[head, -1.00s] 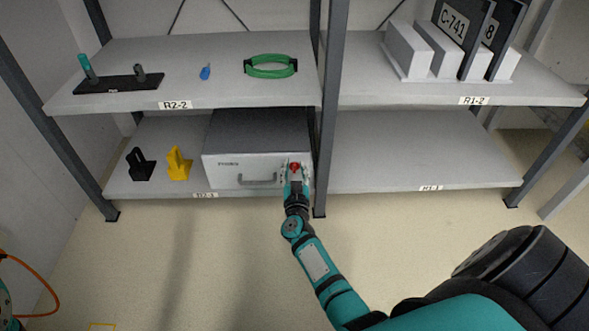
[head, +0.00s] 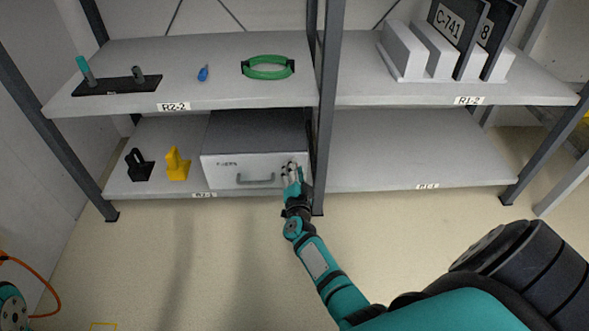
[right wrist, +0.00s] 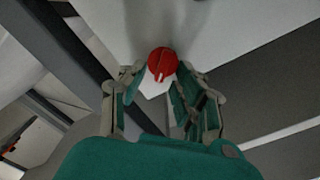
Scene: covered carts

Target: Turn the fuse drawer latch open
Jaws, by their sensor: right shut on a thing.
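The fuse drawer (head: 230,168) is a grey box with a light front and a bar handle (head: 255,179), on the lower left shelf. Its latch is a red round knob (right wrist: 162,62) with a white mark, seen in the right wrist view; the mark points down in that picture. My right gripper (head: 291,170) is at the right end of the drawer front and hides the knob in the head view. In the right wrist view the fingers of my right gripper (right wrist: 162,80) are on either side of the knob, shut on it. My left gripper is not in view.
A dark rack upright (head: 325,120) stands close to the right of the drawer. A black holder (head: 139,165) and a yellow holder (head: 177,164) stand to its left. The upper shelf (head: 225,92) lies above it. The lower right shelf (head: 410,150) is bare.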

